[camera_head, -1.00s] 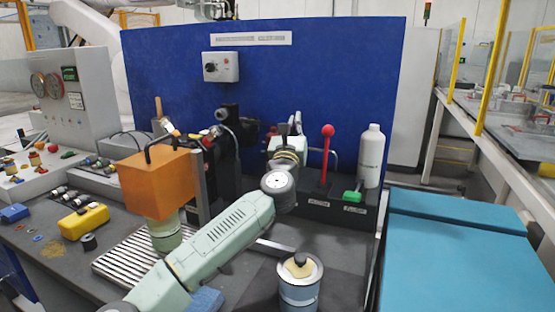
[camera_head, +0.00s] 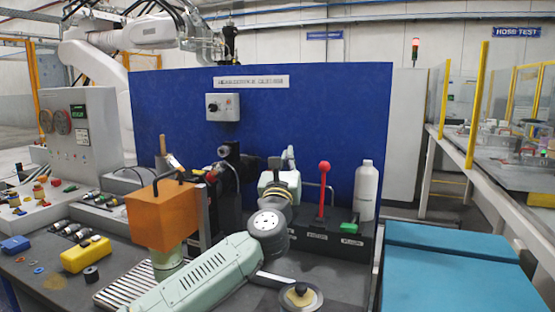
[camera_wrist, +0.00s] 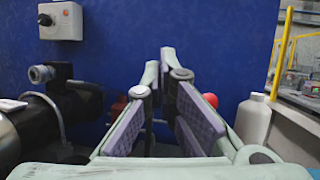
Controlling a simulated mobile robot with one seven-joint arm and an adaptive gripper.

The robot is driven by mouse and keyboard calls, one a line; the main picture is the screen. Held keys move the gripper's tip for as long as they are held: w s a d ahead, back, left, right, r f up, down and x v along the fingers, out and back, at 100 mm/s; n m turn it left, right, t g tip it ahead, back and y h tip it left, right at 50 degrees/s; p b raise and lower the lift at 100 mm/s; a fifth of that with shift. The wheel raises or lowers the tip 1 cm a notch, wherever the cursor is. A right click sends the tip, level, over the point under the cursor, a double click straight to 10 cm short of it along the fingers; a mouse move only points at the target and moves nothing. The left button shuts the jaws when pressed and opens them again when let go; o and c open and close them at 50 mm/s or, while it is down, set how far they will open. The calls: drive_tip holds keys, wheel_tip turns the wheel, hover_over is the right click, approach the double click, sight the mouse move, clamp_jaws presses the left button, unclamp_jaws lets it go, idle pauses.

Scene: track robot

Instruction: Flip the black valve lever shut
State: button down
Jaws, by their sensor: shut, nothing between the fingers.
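I cannot clearly make out the black valve lever. A small dark red and black fitting stands against the blue panel just left of my gripper (camera_head: 290,158) in the head view; it is partly covered by a finger in the wrist view (camera_wrist: 118,108). My gripper (camera_wrist: 172,66) is shut and empty, its fingers pointing at the blue panel (camera_head: 330,110). It is between the black motor unit (camera_head: 228,175) on the left and an upright red lever with a ball knob (camera_head: 323,185) on the right. The red knob shows behind the right finger in the wrist view (camera_wrist: 211,99).
An orange box-shaped part (camera_head: 160,215) is at left. A grey control box (camera_head: 222,107) is on the panel.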

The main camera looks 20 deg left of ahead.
drive_tip(key=s+d+r+b, duration=0.1)
drive_tip(key=s+r, duration=0.1)
drive_tip(key=s, duration=0.4)
drive_tip(key=s+d+r+b, duration=0.1)
drive_tip(key=s+r, duration=0.1)
drive_tip(key=s, duration=0.4)
drive_tip(key=shift+s+d+r, duration=0.15)
drive_tip(key=shift+s+r, duration=0.2)
